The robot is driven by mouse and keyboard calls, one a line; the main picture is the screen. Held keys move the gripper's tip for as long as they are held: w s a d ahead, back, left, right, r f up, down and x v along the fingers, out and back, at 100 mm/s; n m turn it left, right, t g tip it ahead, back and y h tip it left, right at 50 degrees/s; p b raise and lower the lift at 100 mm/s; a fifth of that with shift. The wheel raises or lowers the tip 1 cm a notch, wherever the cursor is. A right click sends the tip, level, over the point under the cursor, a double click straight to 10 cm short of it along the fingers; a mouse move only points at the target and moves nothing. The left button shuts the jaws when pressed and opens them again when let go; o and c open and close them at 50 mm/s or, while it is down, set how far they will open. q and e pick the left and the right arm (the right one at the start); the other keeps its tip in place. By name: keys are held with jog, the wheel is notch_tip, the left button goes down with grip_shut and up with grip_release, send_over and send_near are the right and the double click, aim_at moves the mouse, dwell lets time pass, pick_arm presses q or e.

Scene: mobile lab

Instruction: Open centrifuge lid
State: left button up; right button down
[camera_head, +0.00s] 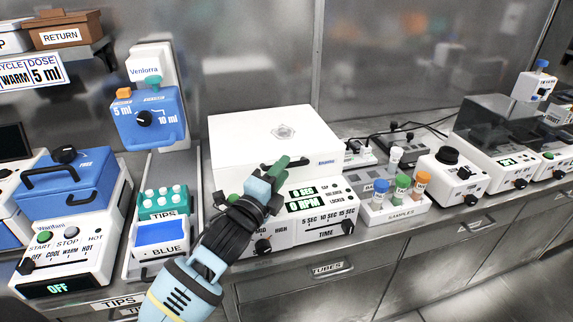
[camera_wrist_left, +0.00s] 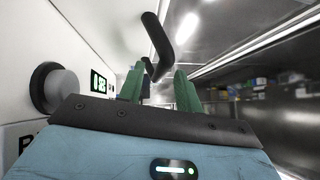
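The centrifuge (camera_head: 272,135) is a white box with a broad white lid, which is down, and a front panel reading 0 SEC and 0 RPM. My left gripper (camera_head: 284,167) is at the front edge of the lid, above the display. In the left wrist view its green fingers (camera_wrist_left: 160,88) stand apart. A black curved handle (camera_wrist_left: 160,45) shows beyond and partly between the fingertips; I cannot tell whether they touch it. The gripper hides most of the handle in the head view. My right gripper is not in view.
A sample rack (camera_head: 395,212) with colored-cap tubes stands right of the centrifuge. A tips and blue tray station (camera_head: 162,232) and a blue-lidded heater (camera_head: 68,190) stand to the left.

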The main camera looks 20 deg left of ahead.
pick_arm(q)
jog(key=shift+x, duration=1.35)
grip_shut()
